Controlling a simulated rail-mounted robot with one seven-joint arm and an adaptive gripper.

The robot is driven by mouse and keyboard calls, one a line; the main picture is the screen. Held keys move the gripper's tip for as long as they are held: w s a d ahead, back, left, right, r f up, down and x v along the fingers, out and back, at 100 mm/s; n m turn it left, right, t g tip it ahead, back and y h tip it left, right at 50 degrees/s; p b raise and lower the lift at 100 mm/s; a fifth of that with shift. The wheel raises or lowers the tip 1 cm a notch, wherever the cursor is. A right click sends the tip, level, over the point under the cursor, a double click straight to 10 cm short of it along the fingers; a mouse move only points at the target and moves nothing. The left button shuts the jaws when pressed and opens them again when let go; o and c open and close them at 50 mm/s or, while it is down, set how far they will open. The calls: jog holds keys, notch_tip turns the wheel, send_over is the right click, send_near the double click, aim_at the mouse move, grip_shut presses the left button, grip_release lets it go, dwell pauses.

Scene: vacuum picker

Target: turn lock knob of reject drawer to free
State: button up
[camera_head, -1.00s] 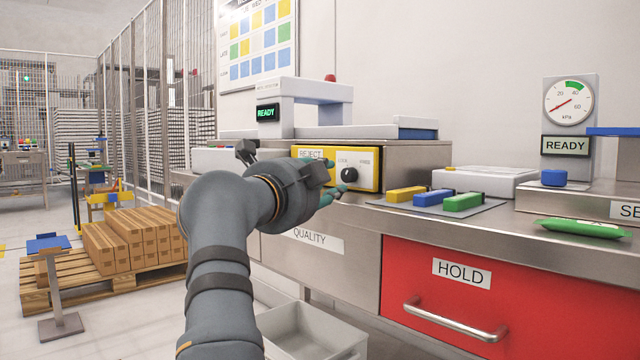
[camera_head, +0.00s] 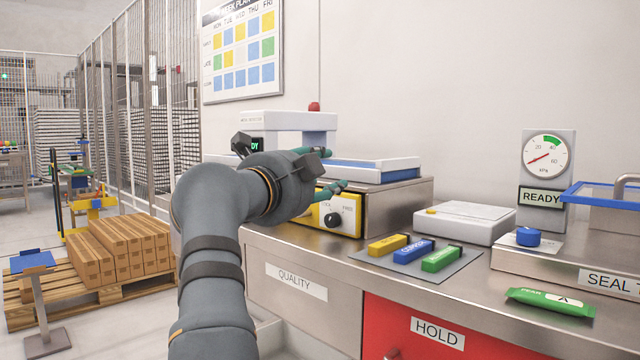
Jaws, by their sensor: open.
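The black lock knob (camera_head: 333,220) sits on the yellow-framed front panel of the reject drawer (camera_head: 359,216), in the metal unit on the counter. Small LOCK and FREE marks stand above it; I cannot tell for sure which way the knob points. My gripper (camera_head: 338,171) is open and empty, with its teal-tipped fingers spread one above the other. In the picture it appears above the knob, and the lower finger shows near the panel's top edge. The gripper and wrist hide the left part of the panel.
A metal detector arch (camera_head: 290,119) and a blue-edged conveyor top (camera_head: 375,170) are above the drawer. Yellow, blue and green blocks lie on a grey mat (camera_head: 462,262) to the right. A white flat box (camera_head: 466,223) is behind them. A red HOLD drawer (camera_head: 400,325) is below.

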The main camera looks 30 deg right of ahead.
jog(key=w+r+n+y+p, duration=0.2)
jog(key=w+r+p, duration=0.9)
jog(key=p, duration=0.6)
jog(key=w+a+f+n+g+y+p, duration=0.1)
jog(key=w+a+f+n+p, duration=0.25)
jog(key=w+p, duration=0.45)
jog(key=w+a+f+n+g+y+p, duration=0.25)
jog(key=w+f+p, duration=0.2)
jog(key=p, duration=0.85)
jog(key=s+f+n+h+p, duration=0.2)
jog(key=s+f+n+p, duration=0.1)
jog(key=s+f+n, duration=0.2)
jog(key=s+f+n+g+h+p, duration=0.1)
jog(key=s+f+n+p, duration=0.2)
jog(key=s+f+n, duration=0.3)
jog(key=s+a+f+n+g+h+p, duration=0.1)
jog(key=s+f+n+p, duration=0.3)
jog(key=f+n, duration=0.5)
jog(key=shift+s+a+n+h, duration=0.1)
jog(key=shift+s+n+h, duration=0.3)
jog(key=shift+n, duration=0.35)
jog(key=shift+s+n+h, duration=0.3)
jog(key=shift+n+h, duration=0.15)
jog(key=shift+n, duration=0.3)
jog(key=n+h, duration=0.3)
jog(key=n, duration=1)
send_near(329, 221)
jog(key=p+x, duration=0.2)
jog(key=x, duration=0.6)
jog(key=shift+p, duration=0.35)
